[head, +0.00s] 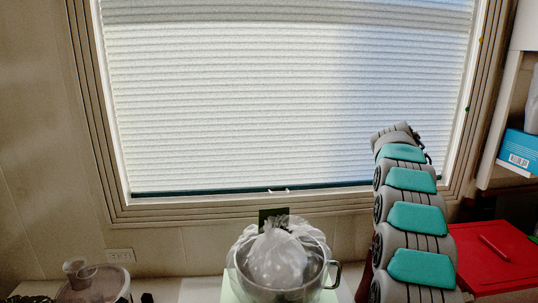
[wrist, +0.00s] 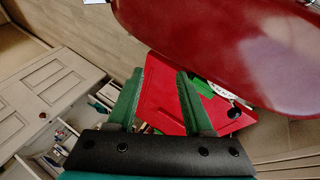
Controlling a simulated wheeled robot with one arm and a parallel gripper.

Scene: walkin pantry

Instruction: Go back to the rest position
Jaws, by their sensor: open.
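My gripper (wrist: 160,98) shows in the wrist view with its two green fingers apart and nothing between them. A red flat board or box (wrist: 163,100) lies beyond the fingertips. A large dark red, rounded object (wrist: 235,45) fills the upper right of the wrist view, close to the right finger; I cannot tell what it is. In the head view my teal and grey arm rises at the right, in front of the window's lower right corner. The gripper itself does not show in the head view.
A glass pot (head: 290,290) holding a whitish plastic bag (head: 275,258) stands at the bottom middle. A red flat item (head: 495,258) lies right of my arm. A blue box (head: 520,148) sits on a right shelf. Containers (head: 95,285) stand bottom left. White drawers (wrist: 50,95) show in the wrist view.

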